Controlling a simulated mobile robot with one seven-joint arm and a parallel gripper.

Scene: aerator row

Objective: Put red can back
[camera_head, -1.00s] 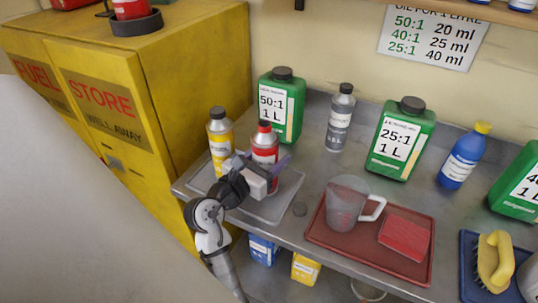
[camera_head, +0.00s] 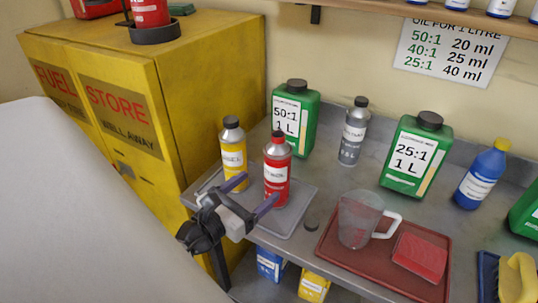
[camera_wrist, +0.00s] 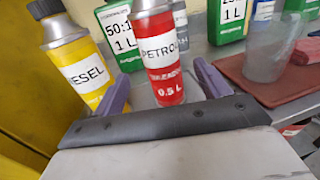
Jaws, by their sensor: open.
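The red can (camera_head: 277,172), with a dark cap, stands upright on a grey tray (camera_head: 297,212) at the bench's left end. In the wrist view, the red can (camera_wrist: 158,62) reads PETROL and 0.5 L. A yellow can (camera_head: 233,157) stands upright to its left; its wrist-view label (camera_wrist: 75,72) reads DIESEL. My gripper (camera_head: 252,194) is open and empty, in front of the two cans. In the wrist view, the red can appears between the purple fingers (camera_wrist: 162,85), and no contact shows. The can's top is cut off there.
A red tray (camera_head: 330,249) holds a clear jug (camera_head: 360,222) and a red block-like item (camera_head: 420,257). Green containers (camera_head: 415,157) (camera_head: 294,112) and a grey bottle (camera_head: 354,133) stand behind. The yellow fuel cabinet (camera_head: 196,90) rises close on the left.

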